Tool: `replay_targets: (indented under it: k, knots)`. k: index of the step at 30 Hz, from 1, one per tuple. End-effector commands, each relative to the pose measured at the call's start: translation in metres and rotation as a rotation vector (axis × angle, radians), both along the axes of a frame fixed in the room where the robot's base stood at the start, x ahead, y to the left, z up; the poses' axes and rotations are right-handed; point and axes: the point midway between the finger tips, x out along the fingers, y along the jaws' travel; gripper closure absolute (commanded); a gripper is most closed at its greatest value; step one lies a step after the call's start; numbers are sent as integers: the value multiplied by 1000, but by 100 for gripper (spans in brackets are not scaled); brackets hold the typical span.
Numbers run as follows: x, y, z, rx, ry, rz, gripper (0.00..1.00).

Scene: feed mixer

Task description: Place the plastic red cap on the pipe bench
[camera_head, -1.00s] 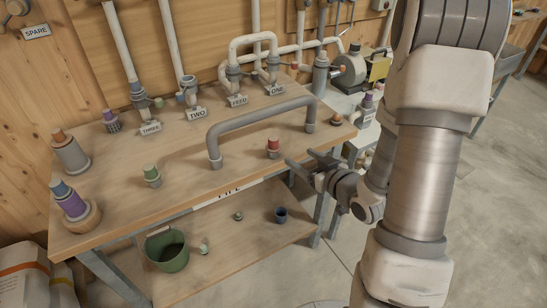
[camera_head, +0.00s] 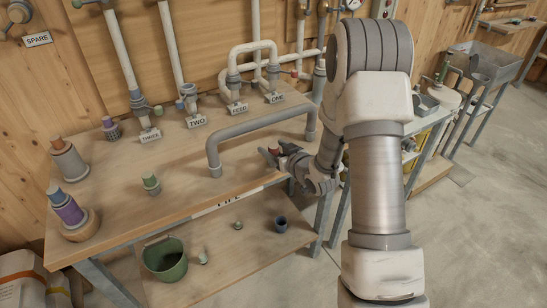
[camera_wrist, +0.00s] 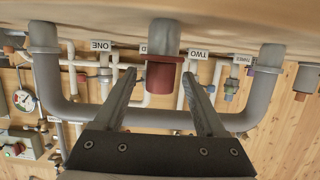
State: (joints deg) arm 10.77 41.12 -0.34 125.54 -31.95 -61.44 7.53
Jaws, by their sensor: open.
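The red cap (camera_wrist: 160,74) sits on a short grey stub (camera_wrist: 163,36) that stands on the pipe bench (camera_head: 190,165). The wrist view is upside down, with the bench top along its upper edge. My gripper (camera_wrist: 158,78) is open, its two fingertips apart on either side of the red cap, with gaps showing. In the head view my gripper (camera_head: 272,155) is low over the front right of the bench, and a little red shows at its fingers.
A grey U-shaped pipe (camera_head: 255,127) stands behind the cap.

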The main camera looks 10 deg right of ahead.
Motion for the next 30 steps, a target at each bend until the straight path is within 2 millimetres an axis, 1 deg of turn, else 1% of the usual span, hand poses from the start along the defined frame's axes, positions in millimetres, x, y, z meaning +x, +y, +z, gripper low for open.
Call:
replay_targets:
  k: [3,8,12,20,30]
  knots:
    - [3,2,-1,0,1,0,27]
    - [3,1,-1,0,1,0,27]
    - [3,1,-1,0,1,0,52]
    - [3,1,-1,-1,1,0,99]
    - [3,1,-1,-1,0,0,100]
